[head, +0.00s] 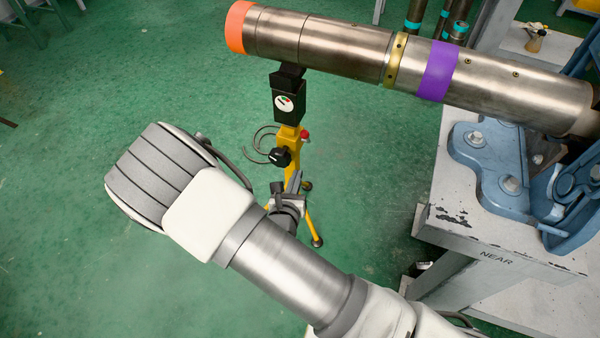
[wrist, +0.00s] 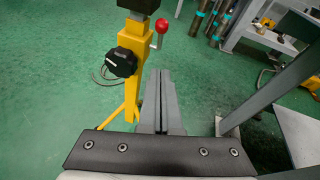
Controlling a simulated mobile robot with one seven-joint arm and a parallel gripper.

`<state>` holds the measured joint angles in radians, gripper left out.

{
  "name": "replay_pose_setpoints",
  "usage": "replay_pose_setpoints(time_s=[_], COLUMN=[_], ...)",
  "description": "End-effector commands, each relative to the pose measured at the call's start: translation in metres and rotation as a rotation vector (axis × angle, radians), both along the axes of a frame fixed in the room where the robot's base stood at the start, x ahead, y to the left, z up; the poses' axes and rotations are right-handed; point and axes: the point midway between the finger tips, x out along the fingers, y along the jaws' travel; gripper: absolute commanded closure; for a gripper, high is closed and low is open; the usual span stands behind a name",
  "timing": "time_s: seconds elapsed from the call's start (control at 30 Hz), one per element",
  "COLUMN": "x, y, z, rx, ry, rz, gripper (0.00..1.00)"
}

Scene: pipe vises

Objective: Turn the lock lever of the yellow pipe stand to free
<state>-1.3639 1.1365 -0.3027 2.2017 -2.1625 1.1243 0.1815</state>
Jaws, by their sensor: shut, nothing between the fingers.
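The yellow pipe stand (head: 290,139) stands on the floor under the left part of the pipe; its post also shows in the wrist view (wrist: 134,42). A lever with a red ball (wrist: 162,26) sticks up at the right side of the post; the ball shows in the head view (head: 305,134). A black knob (wrist: 122,62) is on the front of the post. The black stand head (head: 287,95) bears a round dial with green and red marks; its pointer is too small to read. My gripper (wrist: 160,72) is shut and empty, below and nearer than the red ball, apart from it.
A long steel pipe (head: 335,45) with an orange end and purple band runs overhead to a blue vise (head: 490,165) on a grey bench (head: 455,222) at right. Stand legs spread low. A grey bench leg (wrist: 262,95) is right of my gripper. Floor left is clear.

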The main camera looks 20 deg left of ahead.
Motion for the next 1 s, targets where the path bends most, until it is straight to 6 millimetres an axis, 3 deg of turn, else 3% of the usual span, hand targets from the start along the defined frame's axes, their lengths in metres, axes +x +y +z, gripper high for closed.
replay_pose_setpoints(time_s=[0.33,0.5,0.7,1.0], x=[0.072,0.094,0.105,0.106], y=[0.008,0.013,0.016,0.016], z=[-0.026,-0.012,-0.005,-0.004], rx=[0.001,0.003,0.001,0.000], ry=[-0.001,-0.002,0.000,0.001], rz=[-0.002,-0.001,0.000,-0.001], gripper=[1.00,1.00,1.00,1.00])
